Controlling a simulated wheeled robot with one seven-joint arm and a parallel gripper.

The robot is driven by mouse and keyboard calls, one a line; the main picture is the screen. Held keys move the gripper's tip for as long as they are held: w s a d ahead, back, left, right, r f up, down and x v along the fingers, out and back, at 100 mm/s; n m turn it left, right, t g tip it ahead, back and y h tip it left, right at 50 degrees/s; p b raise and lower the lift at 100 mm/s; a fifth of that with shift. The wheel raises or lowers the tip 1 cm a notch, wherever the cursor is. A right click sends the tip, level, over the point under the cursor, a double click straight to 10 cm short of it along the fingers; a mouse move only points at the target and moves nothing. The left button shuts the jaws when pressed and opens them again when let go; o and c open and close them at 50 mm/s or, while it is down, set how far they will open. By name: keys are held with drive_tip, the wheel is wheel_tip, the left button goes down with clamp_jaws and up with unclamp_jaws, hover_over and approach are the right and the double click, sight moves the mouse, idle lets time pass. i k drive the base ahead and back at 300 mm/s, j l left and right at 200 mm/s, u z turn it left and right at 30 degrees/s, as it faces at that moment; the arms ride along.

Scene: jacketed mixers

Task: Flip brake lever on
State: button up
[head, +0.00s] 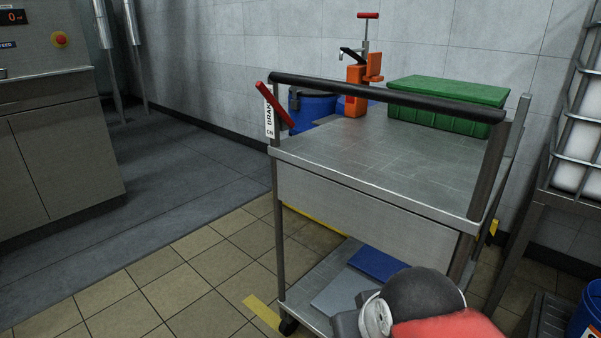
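The brake lever (274,104) is a red bar at the top left post of a metal cart (390,150). It slants, with its upper end to the left and its lower end to the right behind the post. A rounded black and red part of my arm shows at the bottom, in front of the cart's lower shelf. My gripper's fingers are not in view. Nothing is seen touching the lever.
A black handle bar (390,96) spans the cart's near top edge. An orange clamp-like device (356,90), a green crate (440,118) and a blue container (312,106) stand behind it. A caged white tank (580,140) is at right. Tiled floor at left is clear.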

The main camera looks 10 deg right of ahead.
sight(261, 88)
drive_tip(key=i+j, duration=0.4)
drive_tip(key=i, duration=0.15)
drive_tip(key=i+j, duration=0.45)
drive_tip(key=i+j+z, duration=0.35)
drive_tip(key=i+j, duration=1.25)
